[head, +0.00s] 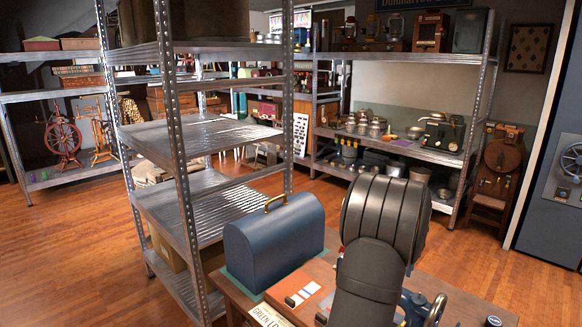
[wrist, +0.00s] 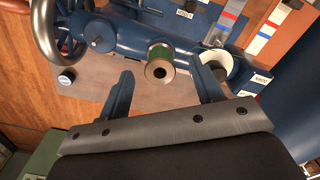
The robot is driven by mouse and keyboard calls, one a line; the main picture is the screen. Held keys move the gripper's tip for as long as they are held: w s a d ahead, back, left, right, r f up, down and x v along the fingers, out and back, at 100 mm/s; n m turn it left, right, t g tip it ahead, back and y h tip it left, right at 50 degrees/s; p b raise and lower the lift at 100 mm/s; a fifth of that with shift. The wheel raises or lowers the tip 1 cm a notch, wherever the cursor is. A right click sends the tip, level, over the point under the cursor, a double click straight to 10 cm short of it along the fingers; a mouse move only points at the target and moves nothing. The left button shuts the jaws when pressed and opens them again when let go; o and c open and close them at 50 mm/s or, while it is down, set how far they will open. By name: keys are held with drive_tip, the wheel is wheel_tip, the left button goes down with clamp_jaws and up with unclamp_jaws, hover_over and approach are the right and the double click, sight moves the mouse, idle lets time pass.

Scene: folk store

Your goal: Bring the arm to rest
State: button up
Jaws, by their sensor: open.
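My gripper (wrist: 161,72) is open, with its two dark blue fingers apart and nothing between them that I can see held. In the wrist view, a green spool with a brass-coloured end (wrist: 159,70) lies beyond the fingertips, next to a blue machine (wrist: 125,38). In the head view my dark arm rises over the wooden table, and my gripper is hidden behind it. Part of the blue machine with its handwheel (head: 436,310) shows at the arm's lower right.
A blue domed case (head: 270,245) stands on the table left of my arm. A white cup-like holder (wrist: 216,66) is near the right finger in the wrist view. A metal shelf rack (head: 205,190) stands behind the case. Open wooden floor (head: 490,270) lies to the right.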

wheel_tip(320, 180, up, 17)
wheel_tip(320, 180, down, 18)
drive_tip(key=shift+r, duration=3.15)
